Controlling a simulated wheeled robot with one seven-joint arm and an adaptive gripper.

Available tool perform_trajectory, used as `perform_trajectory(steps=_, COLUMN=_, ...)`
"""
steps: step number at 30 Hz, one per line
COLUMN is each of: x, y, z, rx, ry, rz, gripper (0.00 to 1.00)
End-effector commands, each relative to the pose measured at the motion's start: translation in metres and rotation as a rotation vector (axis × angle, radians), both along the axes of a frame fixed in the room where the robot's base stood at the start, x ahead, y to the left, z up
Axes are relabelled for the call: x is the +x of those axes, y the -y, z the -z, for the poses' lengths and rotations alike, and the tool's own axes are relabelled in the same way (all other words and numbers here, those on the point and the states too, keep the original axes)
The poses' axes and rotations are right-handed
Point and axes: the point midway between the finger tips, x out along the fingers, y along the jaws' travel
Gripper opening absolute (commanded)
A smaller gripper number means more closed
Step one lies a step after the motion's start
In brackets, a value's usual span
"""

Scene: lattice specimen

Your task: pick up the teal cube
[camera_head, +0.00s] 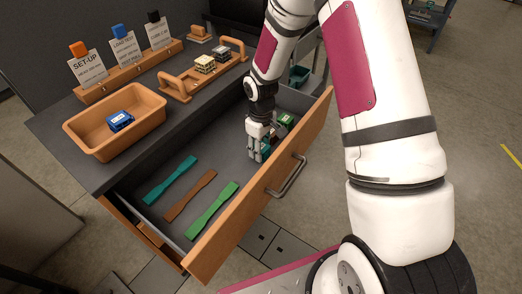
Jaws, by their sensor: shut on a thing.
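My gripper (257,155) reaches down into the open drawer (222,142) near its far right end. It is shut on a teal cube (266,152), which shows only in part between and beside the fingers. I cannot tell whether the cube touches the drawer floor. A green block (286,120) lies in the drawer just behind and to the right of the gripper.
Teal (171,180), brown (190,196) and green (212,211) flat strips lie in the drawer's near part. The drawer front (255,200) has a metal handle (287,177). On the counter stand an orange tray (88,139) with a blue block (121,120), a handled wooden carrier (176,88) and a sign rack (132,72).

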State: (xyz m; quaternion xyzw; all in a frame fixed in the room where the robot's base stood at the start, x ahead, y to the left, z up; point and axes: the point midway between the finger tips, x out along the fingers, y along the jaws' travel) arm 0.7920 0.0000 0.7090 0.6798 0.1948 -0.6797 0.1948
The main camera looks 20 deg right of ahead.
Motion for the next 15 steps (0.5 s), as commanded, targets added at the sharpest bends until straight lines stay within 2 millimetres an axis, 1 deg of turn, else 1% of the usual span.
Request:
perform_trajectory(steps=4, x=0.000, y=0.000, z=-0.003, rx=0.000, ry=0.001, rz=0.000, gripper=0.14)
perform_trajectory(steps=7, x=0.000, y=0.000, z=-0.013, rx=0.000, ry=0.002, rz=0.001, gripper=0.14)
perform_trajectory(steps=15, x=0.001, y=0.000, z=-0.065, rx=0.000, ry=0.004, rz=0.001, gripper=0.14)
